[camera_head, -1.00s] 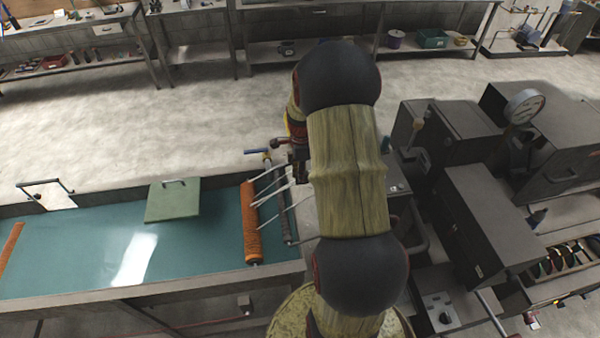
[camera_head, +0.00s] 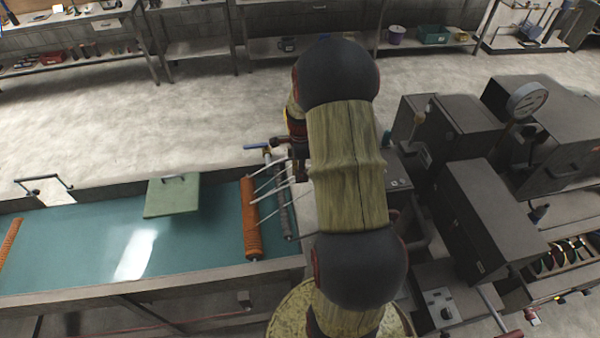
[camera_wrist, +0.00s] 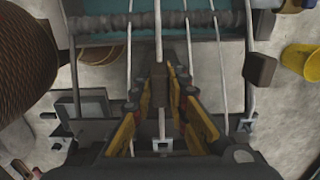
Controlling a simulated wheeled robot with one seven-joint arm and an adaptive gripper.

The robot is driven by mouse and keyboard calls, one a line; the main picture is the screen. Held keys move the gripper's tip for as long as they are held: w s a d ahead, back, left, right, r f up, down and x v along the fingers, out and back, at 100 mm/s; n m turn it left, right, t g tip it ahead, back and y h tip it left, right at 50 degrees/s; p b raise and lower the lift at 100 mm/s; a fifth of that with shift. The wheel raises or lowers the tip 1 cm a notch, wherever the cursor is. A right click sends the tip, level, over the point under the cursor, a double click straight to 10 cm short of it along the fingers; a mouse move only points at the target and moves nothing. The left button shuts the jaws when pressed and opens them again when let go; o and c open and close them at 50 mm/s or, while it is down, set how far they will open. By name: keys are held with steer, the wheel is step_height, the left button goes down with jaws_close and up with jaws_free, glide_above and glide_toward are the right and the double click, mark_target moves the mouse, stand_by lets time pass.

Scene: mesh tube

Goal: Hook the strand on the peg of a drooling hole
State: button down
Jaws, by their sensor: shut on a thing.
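Several pale strands (camera_head: 268,187) run between the orange roller (camera_head: 250,220) and the area behind my arm in the head view. In the wrist view the strands (camera_wrist: 221,70) run down from a dark grooved bar (camera_wrist: 110,22). My gripper (camera_wrist: 160,92) has yellow-sided fingers closed around the middle strand (camera_wrist: 158,30). A small brown block (camera_wrist: 158,84) shows between the fingertips. Below the fingers is a small pale bracket (camera_wrist: 162,145); I cannot tell whether it is a hole's peg. In the head view my arm hides my gripper.
A teal bath (camera_head: 95,250) with a green plate (camera_head: 172,196) lies at left. Dark machine boxes (camera_head: 475,220) and a round gauge (camera_head: 527,100) stand at right. The wrist view shows a large ridged brown cylinder (camera_wrist: 25,65) at left and a yellow bucket (camera_wrist: 300,62) at right.

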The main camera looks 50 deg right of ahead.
steer(key=shift+f+b, duration=1)
steer(key=shift+f, duration=0.65)
stand_by(1.6)
steer(key=c, duration=1.7)
jaws_free()
steer(key=shift+o, duration=0.2)
step_height(320, 180, up, 12)
steer(key=shift+r, duration=0.1)
steer(key=shift+s, duration=0.15)
